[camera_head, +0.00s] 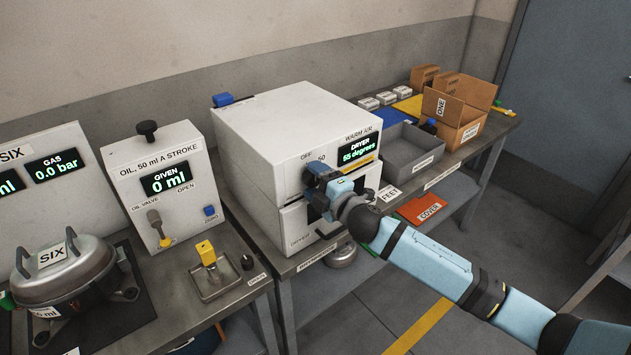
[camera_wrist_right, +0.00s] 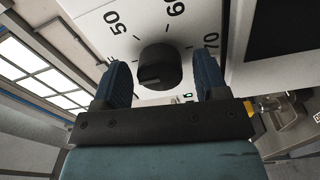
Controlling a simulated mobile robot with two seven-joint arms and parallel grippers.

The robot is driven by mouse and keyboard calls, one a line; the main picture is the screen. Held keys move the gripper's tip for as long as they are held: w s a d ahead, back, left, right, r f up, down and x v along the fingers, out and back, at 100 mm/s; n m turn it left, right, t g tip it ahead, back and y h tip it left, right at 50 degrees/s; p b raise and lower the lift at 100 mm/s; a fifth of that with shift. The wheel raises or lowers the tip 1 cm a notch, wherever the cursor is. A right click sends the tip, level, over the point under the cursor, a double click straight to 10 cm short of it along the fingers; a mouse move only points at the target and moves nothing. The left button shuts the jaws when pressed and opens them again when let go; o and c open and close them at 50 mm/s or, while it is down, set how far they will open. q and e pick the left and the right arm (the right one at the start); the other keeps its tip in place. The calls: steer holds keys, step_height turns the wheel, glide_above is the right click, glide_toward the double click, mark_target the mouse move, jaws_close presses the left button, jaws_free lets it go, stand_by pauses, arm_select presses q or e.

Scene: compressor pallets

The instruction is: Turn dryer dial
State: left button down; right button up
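The dryer (camera_head: 287,125) is a white box on the bench with a green display (camera_head: 357,149) reading 55 degrees. Its dial (camera_wrist_right: 159,68) is a black round knob in the right wrist view, with the marks 50, 60 and 70 around it. My right gripper (camera_wrist_right: 165,82) is open, with one blue finger on each side of the dial. Gaps show between the fingers and the knob. In the head view my right gripper (camera_head: 318,178) is at the dryer's front and hides the dial. My left gripper is not in view.
An oil unit (camera_head: 160,165) with a display of 0 ml and a metal pot (camera_head: 65,268) stand to the left. A grey bin (camera_head: 408,150) and cardboard boxes (camera_head: 455,112) are on the bench to the right. Open floor lies in front.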

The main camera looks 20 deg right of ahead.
steer(key=shift+s+d+f, duration=0.1)
steer(key=shift+s+d, duration=0.1)
steer(key=shift+s, duration=0.25)
steer(key=b+v, duration=0.2)
steer(key=v, duration=1)
steer(key=shift+s+d, duration=0.15)
steer(key=shift+s, duration=0.25)
